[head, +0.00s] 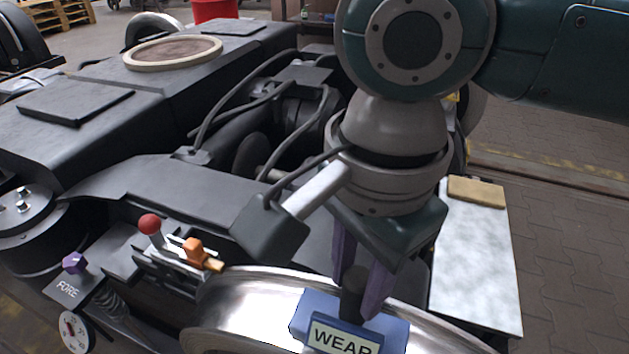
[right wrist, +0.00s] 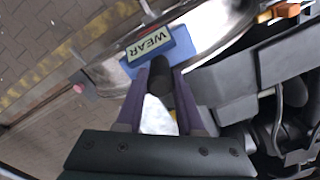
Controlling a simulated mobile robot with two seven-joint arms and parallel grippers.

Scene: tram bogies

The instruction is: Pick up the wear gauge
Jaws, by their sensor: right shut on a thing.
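The wear gauge is a blue block with a pale label reading WEAR (head: 395,331) and a dark upright knob (head: 352,292). It sits at or just over the top of the shiny wheel rim (head: 245,306), at the bottom of the head view; I cannot tell if it touches the rim. My right gripper (head: 362,298) points down, its purple fingers shut on the dark knob. In the right wrist view the gauge (right wrist: 184,44) shows beyond the fingertips, label upside down. My left gripper is not in view.
A red-ball lever (head: 149,224) and an orange knob (head: 193,249) stand left of the wheel. A pale board (head: 474,262) with a tan block (head: 476,191) lies right of my gripper. The dark bogie frame (head: 150,184) with hoses fills the left and middle. Paved floor is clear at the right.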

